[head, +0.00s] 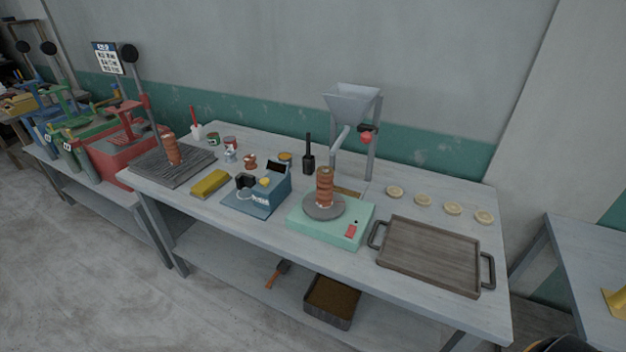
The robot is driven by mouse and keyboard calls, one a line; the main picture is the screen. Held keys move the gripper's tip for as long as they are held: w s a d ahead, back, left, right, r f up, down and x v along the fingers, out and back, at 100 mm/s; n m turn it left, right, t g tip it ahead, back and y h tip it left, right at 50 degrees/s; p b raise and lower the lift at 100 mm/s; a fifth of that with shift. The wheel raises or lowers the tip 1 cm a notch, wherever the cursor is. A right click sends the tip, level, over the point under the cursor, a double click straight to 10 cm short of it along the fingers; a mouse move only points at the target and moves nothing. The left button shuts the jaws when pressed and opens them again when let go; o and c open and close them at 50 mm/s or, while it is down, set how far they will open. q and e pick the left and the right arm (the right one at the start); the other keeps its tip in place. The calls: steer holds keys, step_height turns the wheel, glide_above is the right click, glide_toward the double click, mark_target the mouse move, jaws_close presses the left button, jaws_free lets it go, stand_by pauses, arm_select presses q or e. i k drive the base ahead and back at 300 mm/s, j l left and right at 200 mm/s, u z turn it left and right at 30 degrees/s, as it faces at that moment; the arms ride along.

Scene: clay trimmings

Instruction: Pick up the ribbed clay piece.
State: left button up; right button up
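A ribbed, reddish-brown clay piece (324,185) stands upright on the round grey disc (324,207) of a pale green machine (312,228), in the middle of the table. A second similar ribbed, reddish-brown piece (172,150) stands on a dark ridged board (190,168) at the table's left end, beside a dark post. Neither of my grippers shows in the head view, and nothing is seen touching either piece.
A wooden tray (430,257) with dark handles lies right of the machine. A hopper (352,100) on a stand rises behind it. A blue box-shaped device (262,190) and a yellow block (210,184) stand left of it. Several pale round discs (423,200) lie at the back right.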

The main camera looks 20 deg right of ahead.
mark_target(325, 177)
steer(key=i+j+z, duration=0.15)
steer(key=z, duration=0.5)
steer(key=i+j+z, duration=0.1)
steer(key=j, duration=0.25)
steer(key=i+j+z, duration=0.1)
steer(key=j, duration=0.3)
steer(key=i+j+z, duration=0.15)
steer(key=j, duration=0.25)
steer(key=i+j+z, duration=0.1)
steer(key=j, duration=0.3)
steer(key=i+j+z, duration=0.1)
steer(key=j, duration=0.3)
